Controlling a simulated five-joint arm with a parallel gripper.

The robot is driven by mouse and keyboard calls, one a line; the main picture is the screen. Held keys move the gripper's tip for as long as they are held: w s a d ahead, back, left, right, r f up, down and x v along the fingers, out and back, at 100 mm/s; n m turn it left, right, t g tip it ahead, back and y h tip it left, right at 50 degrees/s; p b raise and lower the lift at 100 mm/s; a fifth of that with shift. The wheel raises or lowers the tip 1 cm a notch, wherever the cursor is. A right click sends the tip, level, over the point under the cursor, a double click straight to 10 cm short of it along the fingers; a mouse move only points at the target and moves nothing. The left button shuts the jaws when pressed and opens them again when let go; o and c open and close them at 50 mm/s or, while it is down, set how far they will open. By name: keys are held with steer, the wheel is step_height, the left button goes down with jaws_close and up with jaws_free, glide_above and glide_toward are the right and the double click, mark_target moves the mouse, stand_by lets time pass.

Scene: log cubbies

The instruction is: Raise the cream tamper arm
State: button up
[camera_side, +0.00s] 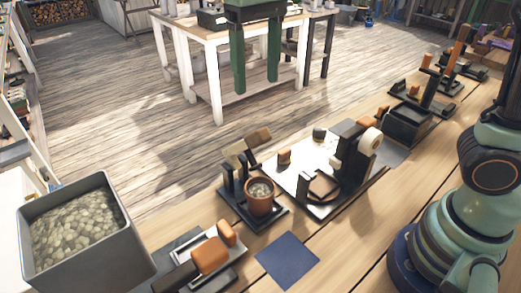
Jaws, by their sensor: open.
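What looks like the cream tamper arm (234,154) is a short pale bar with a brown block at its upper right end. It is tilted upward to the right on a dark stand (227,180). A terracotta pot (259,202) with grey-green contents sits on the stand's base, in front of the bar. My gripper (256,88) is at the top of the view, with two green fingers pointing down. It is open and empty, well apart from the bar and above it in the picture.
A grey bin of pebbles (75,225) stands at lower left. A device with orange blocks (211,255) and a blue mat (287,260) are in front. A white-wheeled device (370,142) stands to the right. More dark devices line the bench at upper right.

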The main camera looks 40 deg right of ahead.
mark_target(257, 131)
step_height(257, 131, down, 12)
steer(key=shift+r, duration=0.15)
stand_by(0.3)
jaws_close()
stand_by(1.4)
